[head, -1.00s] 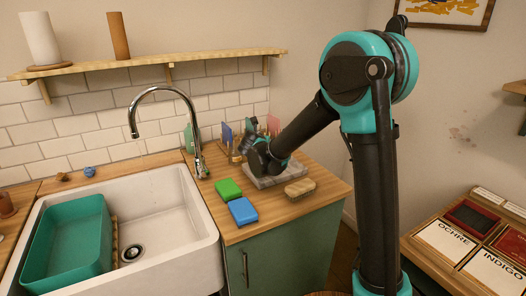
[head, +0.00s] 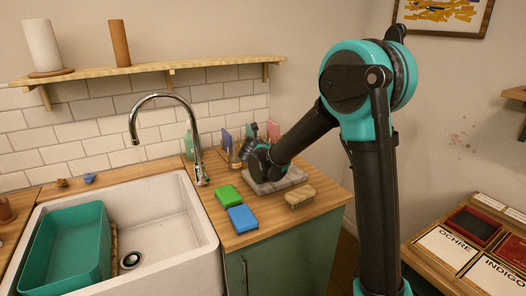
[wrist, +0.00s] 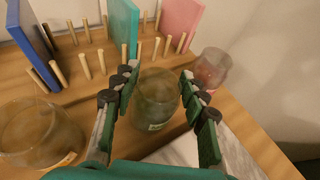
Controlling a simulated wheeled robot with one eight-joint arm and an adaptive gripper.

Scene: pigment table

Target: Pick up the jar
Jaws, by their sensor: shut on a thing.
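A clear glass jar (wrist: 157,100) with a small greenish label stands between my gripper's fingers in the wrist view. My gripper (wrist: 158,92) is shut on it, one finger on each side. In the head view my gripper (head: 253,143) is at the back of the wooden counter, above the grey slab, and largely hides the held jar. I cannot tell whether the jar is lifted.
A second glass jar (wrist: 38,132) stands at left and a reddish jar (wrist: 212,70) close at right. A pegged rack (wrist: 85,62) holds coloured boards behind. A brush (head: 300,195), green sponge (head: 228,195) and blue sponge (head: 242,218) lie in front, beside the sink (head: 165,225).

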